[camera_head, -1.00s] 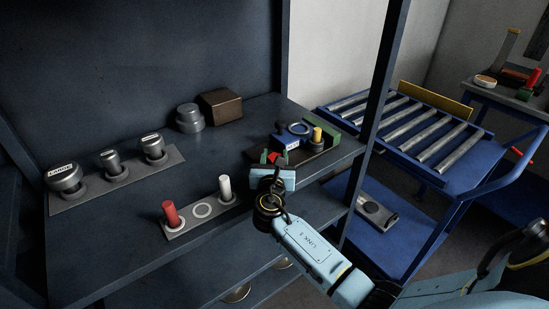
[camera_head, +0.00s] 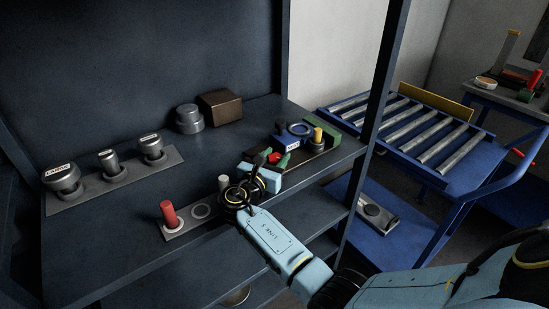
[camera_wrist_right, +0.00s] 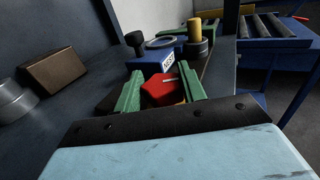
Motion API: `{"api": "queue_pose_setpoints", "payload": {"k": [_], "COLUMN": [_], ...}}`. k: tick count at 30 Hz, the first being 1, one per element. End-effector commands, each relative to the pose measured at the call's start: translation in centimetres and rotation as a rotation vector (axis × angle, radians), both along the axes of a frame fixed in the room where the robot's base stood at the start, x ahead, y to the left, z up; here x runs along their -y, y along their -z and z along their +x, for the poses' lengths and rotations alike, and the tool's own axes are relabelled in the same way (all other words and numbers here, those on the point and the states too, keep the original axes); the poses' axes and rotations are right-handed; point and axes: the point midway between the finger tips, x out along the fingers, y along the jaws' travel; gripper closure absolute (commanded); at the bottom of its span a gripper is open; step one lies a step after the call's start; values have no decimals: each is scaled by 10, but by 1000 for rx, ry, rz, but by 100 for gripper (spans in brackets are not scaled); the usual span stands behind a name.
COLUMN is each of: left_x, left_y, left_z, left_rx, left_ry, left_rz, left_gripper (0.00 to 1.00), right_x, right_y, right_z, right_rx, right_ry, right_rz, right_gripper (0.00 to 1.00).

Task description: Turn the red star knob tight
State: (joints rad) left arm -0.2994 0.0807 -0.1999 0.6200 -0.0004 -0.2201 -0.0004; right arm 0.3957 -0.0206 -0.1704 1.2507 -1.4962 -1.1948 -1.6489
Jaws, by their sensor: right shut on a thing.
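The red star knob (camera_wrist_right: 160,92) sits between the two green fingers of my right gripper (camera_wrist_right: 160,88) in the right wrist view. A thin pale mark shows on its top. In the head view the red knob (camera_head: 274,157) is a small patch at the tips of my right gripper (camera_head: 272,158), largely hidden by it. The gripper is shut on the knob. Just behind is a blue block (camera_head: 289,141) with a white label, which also shows in the right wrist view (camera_wrist_right: 158,66). My left gripper is not in view.
A yellow-topped post (camera_head: 318,135) and a grey ring (camera_head: 299,129) stand close behind the knob. A strip (camera_head: 176,232) with red and white pegs lies at the shelf front, near my right wrist. A brown box (camera_head: 221,106) stands at the back.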

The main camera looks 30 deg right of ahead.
Motion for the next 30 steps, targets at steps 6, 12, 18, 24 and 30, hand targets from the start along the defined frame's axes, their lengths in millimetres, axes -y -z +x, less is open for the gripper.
{"api": "queue_pose_setpoints", "payload": {"k": [6, 12, 18, 24, 30], "left_x": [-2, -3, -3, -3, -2], "left_y": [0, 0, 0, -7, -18], "left_z": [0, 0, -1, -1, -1], "left_rx": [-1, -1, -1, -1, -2], "left_ry": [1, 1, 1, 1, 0], "left_rz": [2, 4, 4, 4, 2], "left_gripper": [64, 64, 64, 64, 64], "right_x": [2, 1, 1, 1, 1], "right_y": [2, 1, 0, -20, -61], "right_z": [-2, -1, -1, 0, -1], "right_rx": [-5, -3, -2, 3, 3], "right_ry": [7, 4, 1, 1, 2], "right_rz": [2, 2, 1, 2, 2], "right_gripper": [58, 40, 40, 40, 40]}}
